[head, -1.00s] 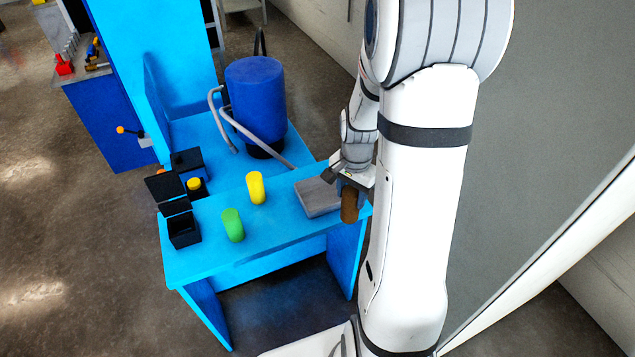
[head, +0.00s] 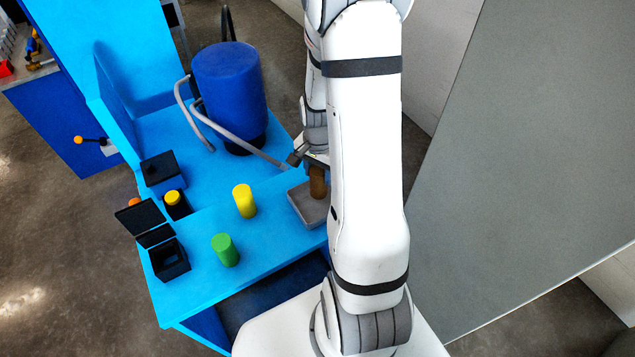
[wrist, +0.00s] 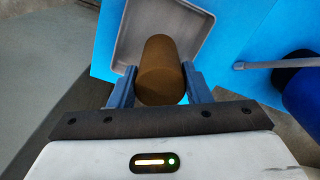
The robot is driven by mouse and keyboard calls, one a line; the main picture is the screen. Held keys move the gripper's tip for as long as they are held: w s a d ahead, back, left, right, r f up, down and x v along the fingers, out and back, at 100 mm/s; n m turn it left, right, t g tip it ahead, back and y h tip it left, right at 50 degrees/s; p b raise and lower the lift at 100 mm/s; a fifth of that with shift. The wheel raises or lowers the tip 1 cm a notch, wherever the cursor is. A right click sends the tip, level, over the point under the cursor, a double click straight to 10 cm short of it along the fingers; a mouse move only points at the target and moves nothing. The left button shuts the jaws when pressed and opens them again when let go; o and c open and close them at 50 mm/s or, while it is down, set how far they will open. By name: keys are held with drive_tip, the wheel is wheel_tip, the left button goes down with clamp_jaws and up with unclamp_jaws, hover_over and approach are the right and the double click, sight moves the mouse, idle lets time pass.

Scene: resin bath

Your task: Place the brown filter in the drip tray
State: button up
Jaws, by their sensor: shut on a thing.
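The brown filter (head: 318,182) is a short cylinder held by my gripper (head: 318,165). In the wrist view the brown filter (wrist: 160,72) sits between the two blue fingers of my gripper (wrist: 160,88), which are shut on it. The drip tray (head: 305,205) is a shallow grey tray on the right end of the blue bench. In the wrist view the drip tray (wrist: 128,35) lies behind and below the filter. The filter is over or at the tray; I cannot tell if it touches the tray floor. My arm hides the tray's right side in the head view.
A yellow cylinder (head: 245,201) and a green cylinder (head: 225,250) stand on the blue bench (head: 205,285). An open black box (head: 170,260) is at its left end. A blue tank (head: 230,90) with a grey pipe (head: 250,150) stands behind.

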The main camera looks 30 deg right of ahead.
sight(319, 183)
drive_tip(key=shift+s+d+f, duration=0.1)
drive_tip(key=shift+f, duration=2.05)
drive_tip(key=shift+f, duration=0.15)
drive_tip(key=o, duration=1)
